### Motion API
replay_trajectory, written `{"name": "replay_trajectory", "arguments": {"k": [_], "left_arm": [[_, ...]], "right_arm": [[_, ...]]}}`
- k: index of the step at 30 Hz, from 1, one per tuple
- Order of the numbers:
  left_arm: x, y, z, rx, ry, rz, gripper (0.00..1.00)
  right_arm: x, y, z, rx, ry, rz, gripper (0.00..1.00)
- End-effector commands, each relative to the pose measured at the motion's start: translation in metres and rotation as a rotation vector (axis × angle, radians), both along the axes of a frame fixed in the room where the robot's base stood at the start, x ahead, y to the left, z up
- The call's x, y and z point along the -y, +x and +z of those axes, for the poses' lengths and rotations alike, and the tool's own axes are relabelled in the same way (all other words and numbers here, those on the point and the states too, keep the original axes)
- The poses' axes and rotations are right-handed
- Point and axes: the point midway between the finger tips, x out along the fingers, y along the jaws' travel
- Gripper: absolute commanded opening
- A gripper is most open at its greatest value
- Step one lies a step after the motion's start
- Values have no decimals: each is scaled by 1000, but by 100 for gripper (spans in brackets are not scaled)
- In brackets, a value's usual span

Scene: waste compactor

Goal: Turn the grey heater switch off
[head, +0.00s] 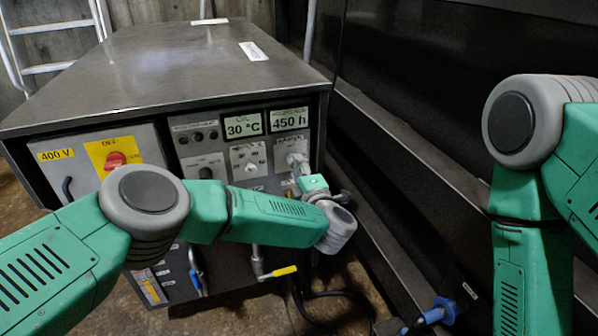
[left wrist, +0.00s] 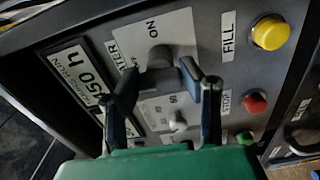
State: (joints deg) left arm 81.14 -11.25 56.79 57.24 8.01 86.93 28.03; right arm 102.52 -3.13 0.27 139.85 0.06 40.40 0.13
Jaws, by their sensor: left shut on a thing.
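The grey heater switch (left wrist: 160,58) sits on a white label plate reading "ON" on the panel. In the head view its heater plate (head: 290,144) is at the right of the panel, below the "450 h" display. My left gripper (left wrist: 158,78) has a finger on each side of the switch and is shut on it. In the head view the left gripper (head: 298,170) reaches the panel, its fingers small and partly hidden by my wrist. The switch's exact angle is hard to tell. My right gripper is not in view; only my right arm shows.
A red switch (head: 116,160) on a yellow plate is at the panel's left. A yellow button (left wrist: 271,33) marked FILL, a red button (left wrist: 254,103) marked STOP and a green button (left wrist: 245,137) are near the gripper. A yellow-handled lever (head: 284,271) is below.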

Motion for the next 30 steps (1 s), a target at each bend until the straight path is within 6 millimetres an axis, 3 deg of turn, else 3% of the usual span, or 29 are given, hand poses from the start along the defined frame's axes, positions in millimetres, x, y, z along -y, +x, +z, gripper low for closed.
{"name": "replay_trajectory", "arguments": {"k": [21,22,23,30], "left_arm": [[0,-3,-7,8,-71,1,6],[0,-3,-7,8,-71,1,45],[0,-2,-7,9,-71,1,55],[0,-1,-3,15,-69,0,55]], "right_arm": [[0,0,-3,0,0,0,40],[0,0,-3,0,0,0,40],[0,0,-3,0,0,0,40],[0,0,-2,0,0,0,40]]}}
